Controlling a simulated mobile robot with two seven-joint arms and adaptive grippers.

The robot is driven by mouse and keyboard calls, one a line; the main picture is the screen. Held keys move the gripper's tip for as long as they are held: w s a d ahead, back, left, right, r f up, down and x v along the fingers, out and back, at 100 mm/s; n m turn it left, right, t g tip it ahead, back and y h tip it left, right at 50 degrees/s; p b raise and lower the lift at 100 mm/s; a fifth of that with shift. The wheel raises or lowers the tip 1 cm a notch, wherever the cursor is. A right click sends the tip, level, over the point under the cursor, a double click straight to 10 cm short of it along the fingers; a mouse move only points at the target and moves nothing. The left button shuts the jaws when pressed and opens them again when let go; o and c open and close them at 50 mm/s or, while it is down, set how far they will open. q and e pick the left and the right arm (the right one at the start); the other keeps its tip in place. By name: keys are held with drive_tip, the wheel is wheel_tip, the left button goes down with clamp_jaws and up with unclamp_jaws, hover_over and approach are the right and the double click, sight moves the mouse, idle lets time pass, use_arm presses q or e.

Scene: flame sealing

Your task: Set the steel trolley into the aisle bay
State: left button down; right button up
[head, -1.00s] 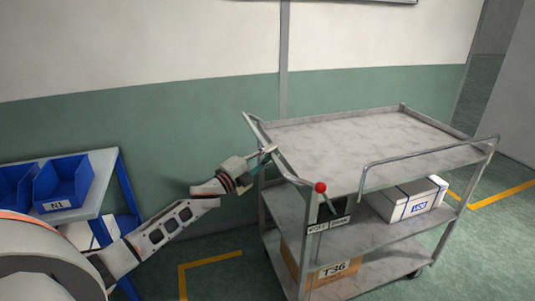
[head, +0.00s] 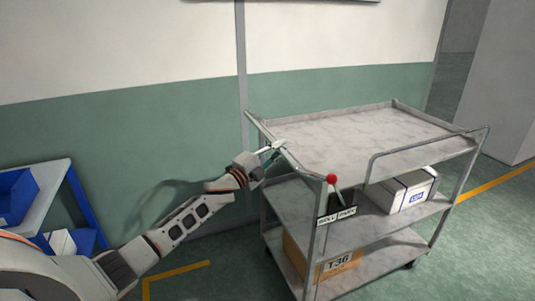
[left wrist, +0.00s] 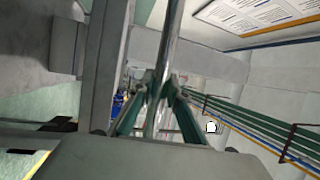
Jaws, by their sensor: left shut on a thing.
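The steel trolley (head: 350,132) stands upright on the floor, with three shelves and a push handle (head: 261,130) at its left end. My left gripper (head: 273,150) is shut on that handle. In the left wrist view the steel bar (left wrist: 164,70) runs between the two fingers (left wrist: 158,100). A red-knobbed lever (head: 331,179) sits at the near left corner above a brake and park label (head: 337,215). A yellow floor corner mark (head: 180,278) lies left of the trolley, and a yellow line (head: 498,182) lies to its right. My right gripper is not in view.
A white box (head: 408,191) is on the middle shelf and a T36 carton (head: 335,262) on the bottom one. A rack with a blue bin (head: 18,195) stands at the left. The wall (head: 150,150) is close behind. Floor is open at the right.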

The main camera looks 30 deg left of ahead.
use_arm(q)
drive_tip(key=shift+w+d+r+b, duration=0.1)
drive_tip(key=shift+w+d+b, duration=0.2)
drive_tip(key=shift+w+d, duration=0.9)
drive_tip(key=c, duration=2.1)
unclamp_jaws()
drive_tip(key=shift+w, duration=0.1)
drive_tip(key=shift+o, duration=0.9)
drive_tip(key=shift+w+d, duration=0.1)
drive_tip(key=shift+w, duration=0.05)
drive_tip(key=v, duration=1.2)
